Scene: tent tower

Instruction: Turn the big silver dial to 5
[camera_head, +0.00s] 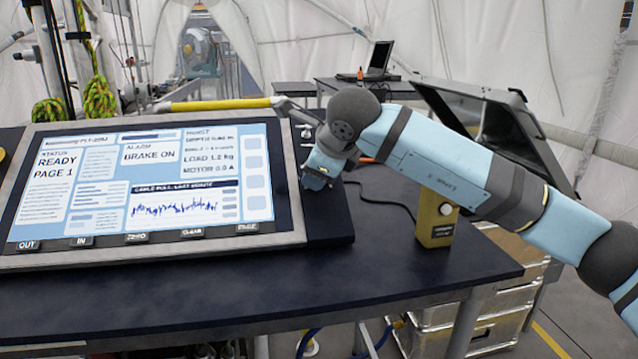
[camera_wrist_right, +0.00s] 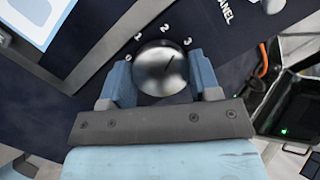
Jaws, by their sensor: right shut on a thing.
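The big silver dial (camera_wrist_right: 158,68) shows in the right wrist view as a round, shiny knob on a dark panel. The white numbers 0, 1, 2 and 3 are seen around its far side; the near side of the scale is hidden by my gripper. A thin dark line on the dial's face points up and right, roughly between 2 and 3. My right gripper (camera_wrist_right: 160,76) is shut on the dial, one light blue finger on each side. In the head view my right gripper (camera_head: 318,180) is at the console's right side and hides the dial. My left gripper is not in view.
A tilted screen (camera_head: 140,185) reading READY, PAGE 1 and BRAKE ON fills the left of the dark table (camera_head: 300,285). A yellow box (camera_head: 436,218) with a white button stands under my right arm. An open black case (camera_head: 490,118) is behind. The table's front is clear.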

